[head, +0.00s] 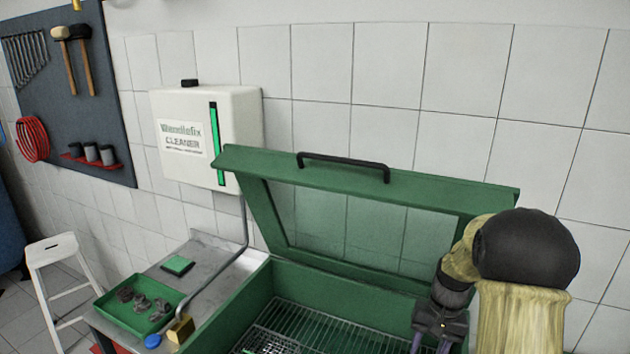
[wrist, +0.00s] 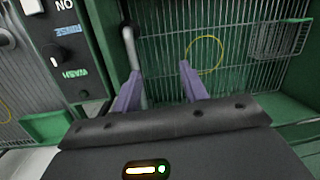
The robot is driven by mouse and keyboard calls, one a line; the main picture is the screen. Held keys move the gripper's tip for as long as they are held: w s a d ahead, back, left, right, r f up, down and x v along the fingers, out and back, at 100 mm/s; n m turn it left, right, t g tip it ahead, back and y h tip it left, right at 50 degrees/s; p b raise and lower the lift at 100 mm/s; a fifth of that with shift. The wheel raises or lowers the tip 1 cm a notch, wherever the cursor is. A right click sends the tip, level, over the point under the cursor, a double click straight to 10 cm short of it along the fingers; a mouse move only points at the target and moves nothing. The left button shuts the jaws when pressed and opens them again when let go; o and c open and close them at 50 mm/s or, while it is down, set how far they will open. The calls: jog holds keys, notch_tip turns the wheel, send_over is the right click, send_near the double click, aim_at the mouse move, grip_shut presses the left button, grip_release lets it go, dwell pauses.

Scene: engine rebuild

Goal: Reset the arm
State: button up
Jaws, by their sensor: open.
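My gripper (head: 430,345) is at the lower right of the head view, over the right part of the green parts washer (head: 225,315), whose glazed lid (head: 270,222) stands raised. In the wrist view my gripper (wrist: 159,72) has its two purple fingers apart with nothing between them. Beyond them is the wire rack (wrist: 165,50) in the washer, with a thin yellow ring (wrist: 205,55) on it. My arm hides the right end of the washer in the head view.
A control panel (wrist: 62,60) with a knob and a WASH label shows in the wrist view. A green tray (head: 118,316) with metal parts sits on the side bench, left of the washer. A cleaner tank (head: 236,110) hangs on the wall. A white stool (head: 52,262) stands at left.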

jog(key=s+a+r+n+t, duration=0.2)
jog(key=s+a, duration=0.3)
jog(key=s, duration=0.1)
jog(key=s+a+r+n+t+h, duration=0.1)
jog(key=s+a+r, duration=0.1)
jog(key=s+a, duration=0.3)
jog(key=s, duration=0.2)
jog(key=shift+s+r+n+t+h, duration=0.3)
jog(key=shift+n+t, duration=0.1)
jog(key=shift+w, duration=0.15)
jog(key=shift+a, duration=0.2)
jog(key=shift+s+d, duration=0.15)
jog(key=shift+s, duration=0.1)
